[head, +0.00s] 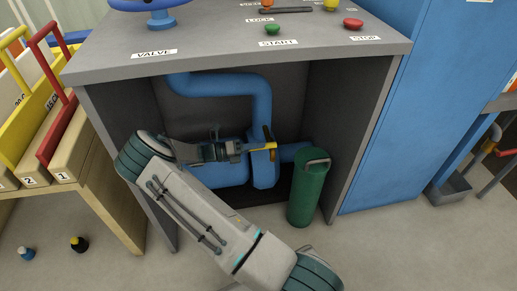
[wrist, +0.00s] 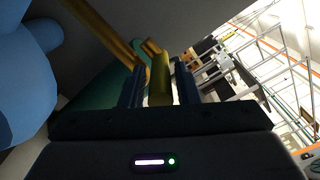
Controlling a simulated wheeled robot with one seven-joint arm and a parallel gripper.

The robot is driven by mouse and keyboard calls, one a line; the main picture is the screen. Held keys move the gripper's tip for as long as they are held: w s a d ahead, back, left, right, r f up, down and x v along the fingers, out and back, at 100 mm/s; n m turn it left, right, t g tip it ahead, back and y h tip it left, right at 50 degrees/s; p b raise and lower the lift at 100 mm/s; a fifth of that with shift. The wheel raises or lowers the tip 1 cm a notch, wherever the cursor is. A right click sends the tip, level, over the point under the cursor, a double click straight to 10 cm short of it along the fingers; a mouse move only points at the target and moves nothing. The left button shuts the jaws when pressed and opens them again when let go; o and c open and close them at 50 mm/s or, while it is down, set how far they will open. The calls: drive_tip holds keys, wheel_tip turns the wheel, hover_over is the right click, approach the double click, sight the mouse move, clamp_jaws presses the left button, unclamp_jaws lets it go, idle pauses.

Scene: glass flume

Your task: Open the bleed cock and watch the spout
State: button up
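The bleed cock's yellow lever (head: 262,147) sits in front of the blue pump (head: 231,172) under the grey console. My gripper (head: 241,149) reaches in from the left at the lever's near end. In the wrist view, the yellow lever (wrist: 160,78) stands between the two fingers of my gripper (wrist: 160,90), which look closed against its sides. A brass-coloured tube (wrist: 98,28), perhaps the spout, slants past it at upper left. I cannot make out the spout's mouth or any water.
A green cylinder (head: 309,190) with a handle stands on the floor right of the pump. The console top (head: 205,36) overhangs the arm, with side walls left and right. A blue cabinet (head: 383,120) stands at right, and a wooden rack (head: 88,203) at left.

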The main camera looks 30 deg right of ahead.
drive_tip(key=shift+s+d, duration=0.15)
drive_tip(key=shift+d, duration=0.35)
clamp_jaws()
drive_tip(key=r+p, duration=0.1)
drive_tip(key=p, duration=0.1)
drive_tip(key=shift+y+p, duration=0.4)
drive_tip(key=y+p, duration=0.1)
drive_tip(key=p, duration=0.2)
drive_tip(key=shift+r+t, duration=0.3)
drive_tip(key=shift+d+y+p, duration=0.1)
drive_tip(key=shift+y+p, duration=0.3)
drive_tip(key=shift+y, duration=0.1)
drive_tip(key=shift+f, duration=0.2)
